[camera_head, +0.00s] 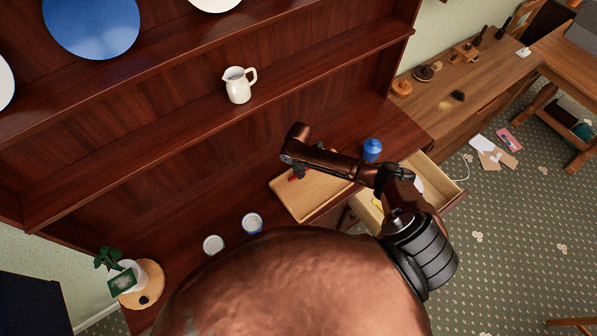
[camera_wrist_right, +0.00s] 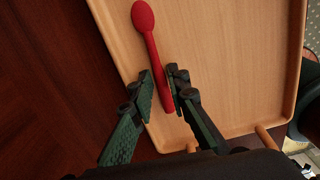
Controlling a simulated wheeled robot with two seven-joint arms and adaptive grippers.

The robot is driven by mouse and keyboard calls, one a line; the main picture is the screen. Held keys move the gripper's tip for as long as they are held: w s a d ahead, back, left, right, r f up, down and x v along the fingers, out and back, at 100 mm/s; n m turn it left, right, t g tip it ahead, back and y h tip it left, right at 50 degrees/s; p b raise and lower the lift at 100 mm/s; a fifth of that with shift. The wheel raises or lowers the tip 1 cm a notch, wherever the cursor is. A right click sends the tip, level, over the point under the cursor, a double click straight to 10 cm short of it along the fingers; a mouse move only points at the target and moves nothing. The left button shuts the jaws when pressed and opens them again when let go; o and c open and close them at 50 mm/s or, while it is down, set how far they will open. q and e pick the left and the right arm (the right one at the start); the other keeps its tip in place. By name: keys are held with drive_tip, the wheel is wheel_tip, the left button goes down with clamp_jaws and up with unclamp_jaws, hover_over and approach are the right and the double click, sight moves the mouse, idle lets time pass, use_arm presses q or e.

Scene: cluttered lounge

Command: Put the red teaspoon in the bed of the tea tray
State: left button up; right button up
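The red teaspoon (camera_wrist_right: 144,20) lies over the tea tray, its bowl toward the top of the right wrist view and its handle running down between my fingers. In the head view only a small red bit of it (camera_head: 294,178) shows beside the gripper. The light wooden tea tray (camera_wrist_right: 230,60) rests on the dark cabinet's shelf; it also shows in the head view (camera_head: 305,203). My right gripper (camera_wrist_right: 162,75) is over the tray, its fingers slightly apart around the handle with narrow gaps. Whether the spoon touches the tray bed is unclear. My left gripper is out of view.
A blue lidded pot (camera_head: 372,150) stands right of the tray, near an open drawer (camera_head: 446,190). Two small cups (camera_head: 251,223) (camera_head: 213,245) stand left of the tray. A white jug (camera_head: 238,85) is on the shelf above. A potted plant (camera_head: 122,277) is at lower left.

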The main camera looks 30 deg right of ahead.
drive_tip(key=shift+o, duration=1.4)
wheel_tip(320, 180, up, 12)
drive_tip(key=shift+r+b, duration=0.2)
drive_tip(key=shift+b, duration=0.25)
